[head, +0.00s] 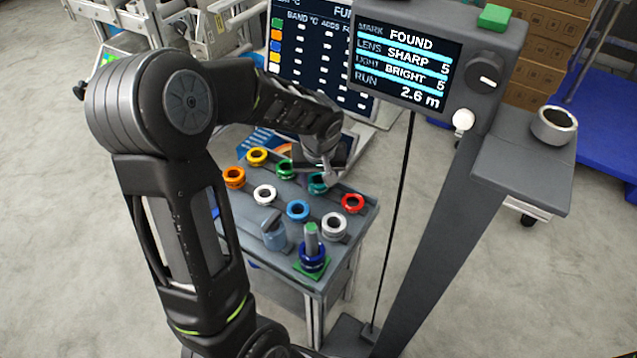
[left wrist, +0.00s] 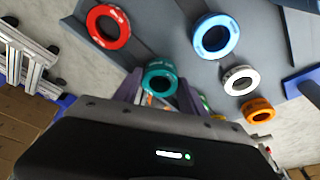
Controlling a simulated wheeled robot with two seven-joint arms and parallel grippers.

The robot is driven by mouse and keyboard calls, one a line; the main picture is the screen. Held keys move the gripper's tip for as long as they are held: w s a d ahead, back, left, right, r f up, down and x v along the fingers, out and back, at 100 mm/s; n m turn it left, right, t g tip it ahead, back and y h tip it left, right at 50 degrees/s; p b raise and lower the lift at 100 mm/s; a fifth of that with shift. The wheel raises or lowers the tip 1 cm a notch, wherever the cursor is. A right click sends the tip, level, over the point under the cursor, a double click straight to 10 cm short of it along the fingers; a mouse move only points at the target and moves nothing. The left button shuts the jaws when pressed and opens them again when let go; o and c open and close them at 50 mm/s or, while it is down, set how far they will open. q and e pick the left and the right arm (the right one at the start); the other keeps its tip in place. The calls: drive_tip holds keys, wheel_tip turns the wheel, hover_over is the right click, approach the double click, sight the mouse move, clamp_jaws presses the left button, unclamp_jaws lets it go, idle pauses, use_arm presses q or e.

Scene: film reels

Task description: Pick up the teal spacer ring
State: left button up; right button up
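The teal spacer ring (head: 317,183) stands in the back row on the grey table, between the green ring and the red ring. My left gripper (head: 329,163) is just above and behind it and partly hides it. In the left wrist view the teal ring (left wrist: 160,77) shows between the two fingers of my left gripper (left wrist: 160,88). The fingers are apart, one on each side of the ring, and I see no clear contact. My right gripper is not in view.
A red ring (head: 352,203) and a green ring (head: 285,168) flank the teal one. Blue (head: 298,210), white (head: 265,194), orange (head: 234,177) and yellow (head: 257,156) rings stand nearby. A post (head: 312,240) with dark blue rings is at the front. A screen stand (head: 440,210) rises at right.

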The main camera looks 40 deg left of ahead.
use_arm(q)
drive_tip(key=c, duration=1)
drive_tip(key=shift+r, duration=0.2)
drive_tip(key=shift+r+p, duration=0.3)
drive_tip(key=shift+r, duration=0.3)
wheel_tip(320, 180, up, 2)
drive_tip(key=shift+r+p, duration=0.1)
drive_tip(key=shift+p, duration=0.3)
drive_tip(key=s+a, duration=0.2)
drive_tip(key=s, duration=0.3)
drive_tip(key=s+a+p, duration=0.1)
drive_tip(key=s, duration=0.5)
drive_tip(key=s+a, duration=0.2)
drive_tip(key=s, duration=0.4)
drive_tip(key=shift+a, duration=0.35)
drive_tip(key=shift+p, duration=0.3)
